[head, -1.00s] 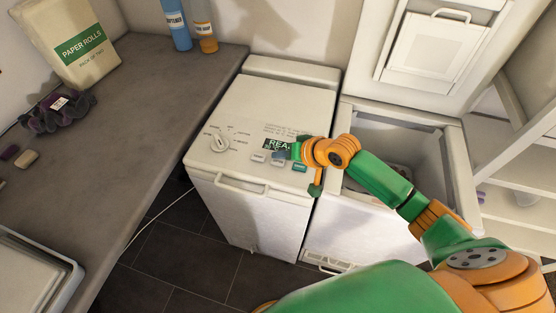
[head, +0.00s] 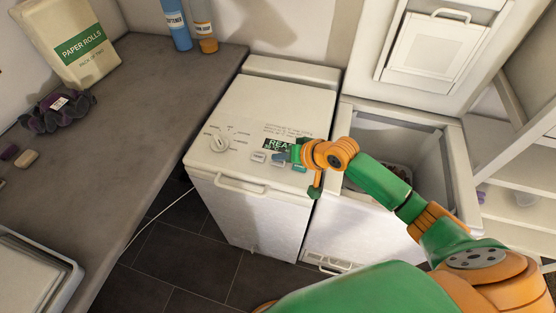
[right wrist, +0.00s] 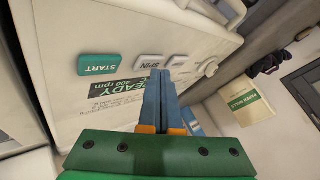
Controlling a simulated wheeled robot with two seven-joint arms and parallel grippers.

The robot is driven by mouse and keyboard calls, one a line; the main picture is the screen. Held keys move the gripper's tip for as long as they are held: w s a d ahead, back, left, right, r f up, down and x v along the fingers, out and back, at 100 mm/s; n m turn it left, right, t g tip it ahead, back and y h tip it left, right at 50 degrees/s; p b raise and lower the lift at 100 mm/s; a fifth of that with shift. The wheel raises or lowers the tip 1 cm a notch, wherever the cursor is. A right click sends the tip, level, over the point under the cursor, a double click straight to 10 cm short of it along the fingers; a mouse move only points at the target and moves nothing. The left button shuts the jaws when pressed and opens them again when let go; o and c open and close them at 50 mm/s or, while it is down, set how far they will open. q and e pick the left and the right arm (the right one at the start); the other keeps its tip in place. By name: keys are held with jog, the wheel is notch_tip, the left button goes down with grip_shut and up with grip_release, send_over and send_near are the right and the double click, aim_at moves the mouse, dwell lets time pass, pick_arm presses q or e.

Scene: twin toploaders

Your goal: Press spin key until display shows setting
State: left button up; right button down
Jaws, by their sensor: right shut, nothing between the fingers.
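The closed left toploader (head: 255,115) has a panel with a dark display (head: 272,144), a dial (head: 219,143) and a row of keys. In the right wrist view the display (right wrist: 118,96) reads READY and 400 rpm. The spin key (right wrist: 149,62) is pale and lies between the green start key (right wrist: 98,65) and another pale key (right wrist: 179,62). My right gripper (right wrist: 160,73) is shut and empty, its blue fingertips at the spin key's edge; I cannot tell whether they touch it. In the head view my right gripper (head: 282,155) partly covers the display. My left gripper is out of view.
The second toploader (head: 447,170) stands to the right with its lid (head: 432,50) raised. A grey counter (head: 140,120) on the left holds a paper rolls pack (head: 80,45), bottles (head: 177,25) and a dark scrunched item (head: 62,108). White shelves (head: 520,185) stand at far right.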

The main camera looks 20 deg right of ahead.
aim_at(281, 165)
jog(key=shift+f, duration=0.35)
dwell(0.3)
jog(key=shift+r+p, duration=0.8)
jog(key=shift+p, duration=0.15)
jog(key=shift+r+p, duration=0.5)
notch_tip(281, 165, up, 4)
jog(key=p, duration=0.4)
jog(key=shift+r, duration=0.1)
jog(key=shift+s, duration=0.1)
